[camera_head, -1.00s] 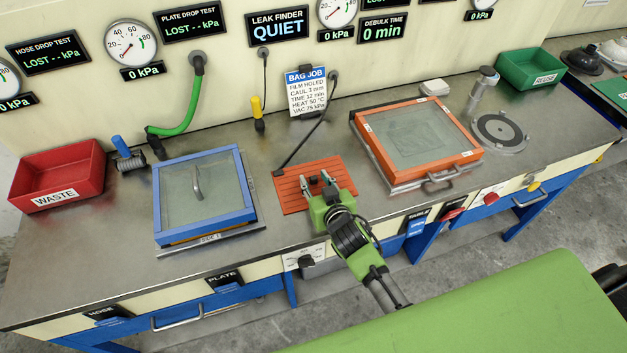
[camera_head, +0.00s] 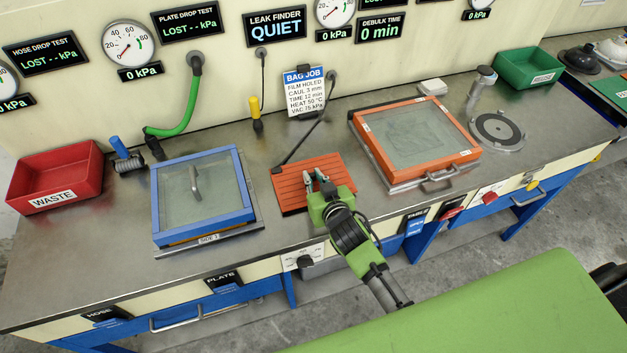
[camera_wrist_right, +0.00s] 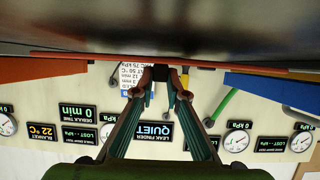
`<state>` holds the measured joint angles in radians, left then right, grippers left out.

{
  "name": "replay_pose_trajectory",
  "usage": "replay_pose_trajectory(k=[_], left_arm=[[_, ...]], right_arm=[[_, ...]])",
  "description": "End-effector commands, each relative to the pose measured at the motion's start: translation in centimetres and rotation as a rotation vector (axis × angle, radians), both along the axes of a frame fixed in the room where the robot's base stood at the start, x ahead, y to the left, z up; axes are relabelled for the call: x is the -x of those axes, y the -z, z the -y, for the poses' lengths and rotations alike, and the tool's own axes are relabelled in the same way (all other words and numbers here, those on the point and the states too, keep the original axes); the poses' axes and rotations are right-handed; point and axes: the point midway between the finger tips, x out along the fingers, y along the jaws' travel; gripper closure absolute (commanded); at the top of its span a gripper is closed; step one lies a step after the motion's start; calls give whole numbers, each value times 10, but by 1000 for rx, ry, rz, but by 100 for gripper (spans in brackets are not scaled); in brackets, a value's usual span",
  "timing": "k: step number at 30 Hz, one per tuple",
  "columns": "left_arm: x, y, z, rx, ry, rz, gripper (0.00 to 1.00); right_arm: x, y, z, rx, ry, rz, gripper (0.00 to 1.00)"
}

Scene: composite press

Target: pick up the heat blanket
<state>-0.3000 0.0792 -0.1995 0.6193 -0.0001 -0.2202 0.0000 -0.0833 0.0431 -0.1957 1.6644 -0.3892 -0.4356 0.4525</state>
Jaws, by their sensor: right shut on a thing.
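The heat blanket (camera_head: 300,184) is a flat orange ribbed mat with a dark cable. It lies in the middle of the bench between the blue frame and the orange frame. My right gripper (camera_head: 319,178) is over its front right part, fingers drawn together. In the right wrist view, which is upside down, the fingers (camera_wrist_right: 160,78) close on a small black piece at the blanket's edge, and the blanket (camera_wrist_right: 85,58) shows as a thin orange strip. I cannot tell whether it is clear of the bench. My left gripper is not in view.
The blue-framed glass lid (camera_head: 203,195) stands left and the orange-framed one (camera_head: 418,138) right. The blanket's cable (camera_head: 303,142) runs up to the wall behind. A red waste bin (camera_head: 58,175) is far left, a green bin (camera_head: 528,70) at back right.

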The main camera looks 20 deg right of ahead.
Motion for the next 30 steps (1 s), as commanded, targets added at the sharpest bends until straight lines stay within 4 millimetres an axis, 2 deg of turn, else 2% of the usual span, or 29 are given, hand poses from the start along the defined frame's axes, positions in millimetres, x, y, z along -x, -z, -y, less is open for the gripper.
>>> replay_pose_trajectory(k=[4, 12, 21, 25, 30], left_arm=[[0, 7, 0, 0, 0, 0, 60], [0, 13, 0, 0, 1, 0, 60], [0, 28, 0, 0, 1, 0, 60], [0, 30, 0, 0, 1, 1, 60], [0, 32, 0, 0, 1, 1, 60]], right_arm=[[3, -24, 0, 0, -1, 6, 100], [51, -78, 2, -1, -2, 4, 100], [114, -105, 6, -1, -1, 1, 100], [130, -112, 6, 0, -1, 1, 100], [139, -118, 7, 0, 0, 1, 100]])
